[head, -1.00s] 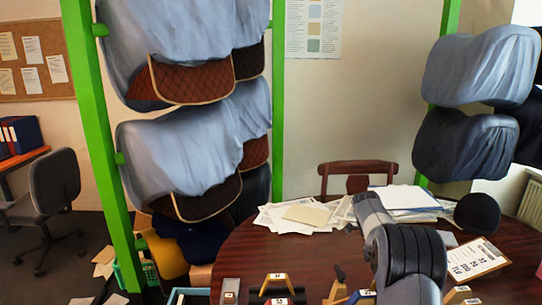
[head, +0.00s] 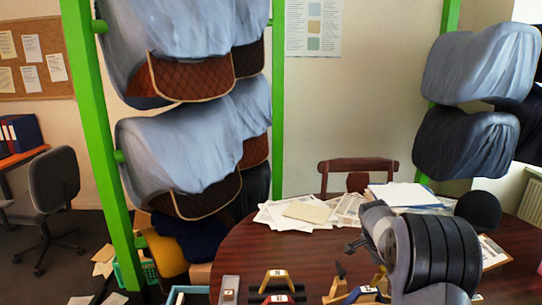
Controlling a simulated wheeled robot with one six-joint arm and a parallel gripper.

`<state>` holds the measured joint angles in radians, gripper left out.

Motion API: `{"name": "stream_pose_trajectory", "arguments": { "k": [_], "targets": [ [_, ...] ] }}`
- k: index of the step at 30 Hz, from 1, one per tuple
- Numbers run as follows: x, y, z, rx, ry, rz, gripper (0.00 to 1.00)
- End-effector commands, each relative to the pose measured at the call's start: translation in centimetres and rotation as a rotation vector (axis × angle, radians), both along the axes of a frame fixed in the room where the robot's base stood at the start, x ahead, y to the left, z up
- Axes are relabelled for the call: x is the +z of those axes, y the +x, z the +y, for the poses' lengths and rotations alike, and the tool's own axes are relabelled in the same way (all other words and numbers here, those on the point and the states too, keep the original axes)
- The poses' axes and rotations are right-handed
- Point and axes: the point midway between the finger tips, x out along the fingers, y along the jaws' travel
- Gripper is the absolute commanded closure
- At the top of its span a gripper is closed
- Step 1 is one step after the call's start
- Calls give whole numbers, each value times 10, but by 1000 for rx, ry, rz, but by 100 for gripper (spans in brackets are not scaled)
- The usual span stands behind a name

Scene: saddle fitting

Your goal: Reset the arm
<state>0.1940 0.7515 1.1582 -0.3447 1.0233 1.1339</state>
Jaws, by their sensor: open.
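My arm rises from the lower right of the head view, bent over the round dark wooden table (head: 255,250). Its large dark rounded link fills the right part of the table area. My gripper (head: 354,244) shows only as small dark fingers at the left of the arm, pointing left over the table. It is open, with nothing seen between the fingers. The rest of it is hidden behind my arm.
Yellow-topped numbered pieces (head: 274,276), a grey numbered block (head: 229,288) and a dark tool (head: 340,275) lie at the table's front. Papers (head: 303,212) and a dark cap-like object (head: 478,210) lie farther back. Covered saddles (head: 180,150) hang on green posts at left.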

Motion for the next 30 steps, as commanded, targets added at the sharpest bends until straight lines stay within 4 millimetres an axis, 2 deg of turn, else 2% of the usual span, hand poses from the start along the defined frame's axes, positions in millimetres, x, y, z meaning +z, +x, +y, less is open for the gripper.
{"name": "stream_pose_trajectory", "arguments": {
  "k": [15,30],
  "targets": [
    [3,-3,-2,378,-10,0,55],
    [1,-4,-3,661,-20,0,55]
  ]
}}
